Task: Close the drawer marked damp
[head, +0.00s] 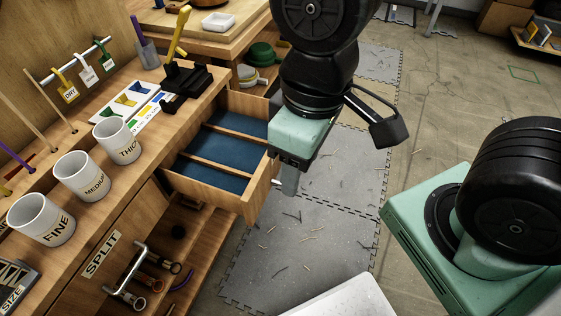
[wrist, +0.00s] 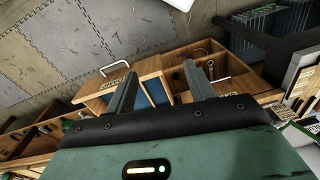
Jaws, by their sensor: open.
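A wooden drawer (head: 207,191) with a blue lining and dividers stands pulled out from the bench in the head view. Its front faces away from the head camera, so no marking on it shows there. In the wrist view the open drawer (wrist: 98,103) shows a pale handle and a small label too small to read for certain. My gripper (head: 288,184) is open and empty, pointing down at the outer front end of the drawer. In the wrist view its fingers (wrist: 157,76) are spread over the drawer area; I cannot tell whether they touch it.
White mugs (head: 118,141) marked fine, medium and thick stand on the bench top (head: 75,215). Grey mats (head: 300,245) with scraps cover the clear floor.

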